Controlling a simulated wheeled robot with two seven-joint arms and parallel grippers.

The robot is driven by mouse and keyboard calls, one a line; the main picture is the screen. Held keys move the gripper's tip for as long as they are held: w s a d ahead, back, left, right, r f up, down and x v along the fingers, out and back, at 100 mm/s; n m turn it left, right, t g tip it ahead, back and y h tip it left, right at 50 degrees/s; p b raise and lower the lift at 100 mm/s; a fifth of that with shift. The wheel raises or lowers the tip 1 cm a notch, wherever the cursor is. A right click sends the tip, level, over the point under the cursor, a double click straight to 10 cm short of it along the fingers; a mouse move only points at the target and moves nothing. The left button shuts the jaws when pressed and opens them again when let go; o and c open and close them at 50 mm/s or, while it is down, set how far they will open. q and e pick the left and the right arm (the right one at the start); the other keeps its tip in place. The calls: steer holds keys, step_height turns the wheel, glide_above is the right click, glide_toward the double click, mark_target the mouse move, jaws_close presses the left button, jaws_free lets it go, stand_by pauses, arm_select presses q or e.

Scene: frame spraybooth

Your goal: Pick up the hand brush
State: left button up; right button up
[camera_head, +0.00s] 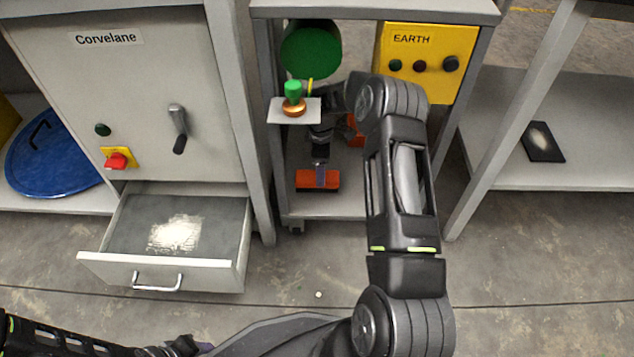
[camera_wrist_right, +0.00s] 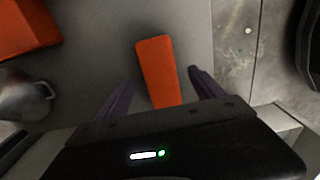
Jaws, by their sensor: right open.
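An orange-red bar, which I take to be the hand brush (camera_head: 318,181), lies on the lower shelf of the grey frame near its front edge. In the right wrist view the orange bar (camera_wrist_right: 157,62) lies between the two spread purple fingers of the open gripper (camera_wrist_right: 161,78), with a gap on each side. It is not held. At the bottom left of the head view, what looks like my left gripper (camera_head: 188,346) is partly cut off, and its jaws cannot be made out.
Another orange block (camera_wrist_right: 25,25) and a metal jug (camera_wrist_right: 24,97) stand on the shelf. A small white ledge (camera_head: 276,112) with a green-topped item overhangs my gripper. A yellow EARTH panel (camera_head: 425,60) is behind my arm. An open drawer (camera_head: 120,262) with white powder juts out at left.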

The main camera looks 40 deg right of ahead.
steer(key=shift+f, duration=0.25)
step_height(320, 180, down, 4)
steer(key=b, duration=0.3)
steer(key=shift+f, duration=0.15)
steer(key=shift+f+b, duration=0.3)
steer(key=shift+f, duration=0.1)
steer(key=c, duration=1.5)
